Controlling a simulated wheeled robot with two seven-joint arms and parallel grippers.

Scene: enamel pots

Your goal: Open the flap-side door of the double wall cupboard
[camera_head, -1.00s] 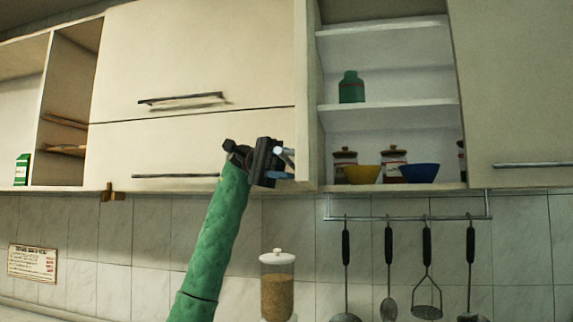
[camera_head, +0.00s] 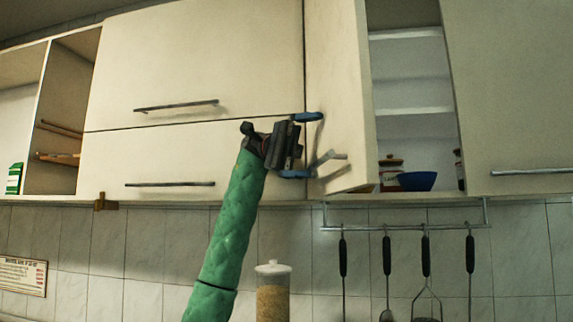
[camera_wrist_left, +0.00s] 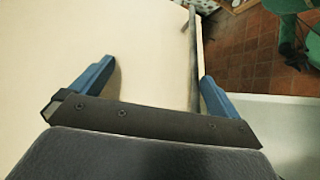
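The flap-side door (camera_head: 340,75) of the double wall cupboard is a cream panel hinged on its left. It stands partly open, swung out toward me, with part of the shelves (camera_head: 410,75) showing past its free edge. Its grey bar handle (camera_head: 330,159) is low on the outer face. My left gripper (camera_head: 302,146) is open beside the door's lower left, its blue fingers apart and nothing clearly held. In the left wrist view, the open fingers (camera_wrist_left: 155,85) span a cream panel and its edge; contact cannot be told. My right gripper is out of view.
Two closed flap fronts (camera_head: 200,65) with bar handles lie left of the door. The other cupboard door (camera_head: 510,90) is closed at right. A blue bowl (camera_head: 417,181) stands on the bottom shelf. Utensils (camera_head: 426,250) hang from a rail below, near a lidded jar (camera_head: 272,292).

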